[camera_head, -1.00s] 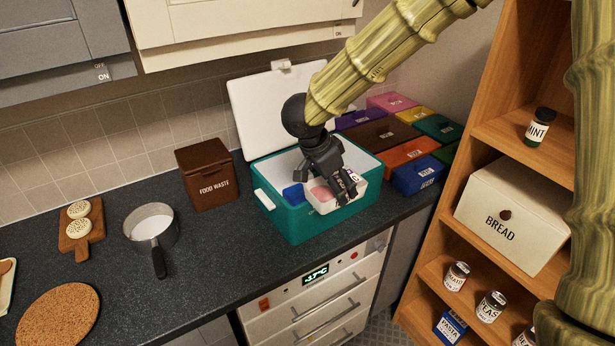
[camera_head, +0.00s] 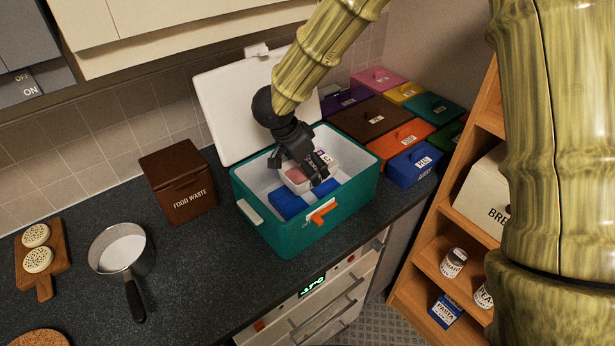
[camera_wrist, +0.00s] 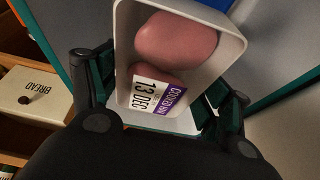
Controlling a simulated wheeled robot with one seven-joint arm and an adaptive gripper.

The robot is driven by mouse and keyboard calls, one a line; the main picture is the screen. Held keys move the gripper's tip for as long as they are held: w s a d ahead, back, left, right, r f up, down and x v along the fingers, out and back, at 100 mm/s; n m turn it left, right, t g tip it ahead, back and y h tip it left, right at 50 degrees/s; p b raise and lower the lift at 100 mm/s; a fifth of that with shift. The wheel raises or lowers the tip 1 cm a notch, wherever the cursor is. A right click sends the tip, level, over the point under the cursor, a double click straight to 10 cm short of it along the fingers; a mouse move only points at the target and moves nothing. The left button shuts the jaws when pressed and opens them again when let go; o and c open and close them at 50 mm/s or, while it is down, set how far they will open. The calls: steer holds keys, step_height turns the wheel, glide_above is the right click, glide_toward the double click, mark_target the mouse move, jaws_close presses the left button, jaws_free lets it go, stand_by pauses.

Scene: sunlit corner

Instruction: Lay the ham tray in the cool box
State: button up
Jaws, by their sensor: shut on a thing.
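The ham tray (camera_head: 296,181) is a small white tray with pink meat and a purple and white label. In the wrist view the tray (camera_wrist: 123,50) fills the upper middle, with "13 DEC" readable on its label. My gripper (camera_head: 311,168) is shut on the tray, its fingers at the label end. The cool box (camera_head: 325,232) is teal with a white inside, and its white lid (camera_head: 235,107) stands open at the back. The tray is within the box's opening, behind two blue blocks (camera_head: 287,204). I cannot tell whether it touches the box floor.
A brown food waste bin (camera_head: 180,185) stands left of the box, with a saucepan (camera_head: 121,250) and a board of biscuits (camera_head: 40,262) farther left. Coloured lidded boxes (camera_head: 374,118) crowd the right. A wooden shelf (camera_head: 425,287) stands at the far right.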

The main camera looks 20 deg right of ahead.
steer(key=shift+w+f, duration=0.15)
steer(key=shift+f, duration=0.5)
steer(key=shift+s+d+f, duration=0.15)
steer(key=shift+s+f, duration=0.1)
steer(key=shift+f, duration=0.25)
steer(key=f, duration=0.1)
steer(key=f+p, duration=0.1)
steer(key=shift+w+f, duration=0.2)
steer(key=shift+f, duration=0.1)
steer(key=shift+s, duration=0.1)
steer(key=shift+s, duration=0.1)
steer(key=shift+f, duration=0.3)
steer(key=o, duration=1.3)
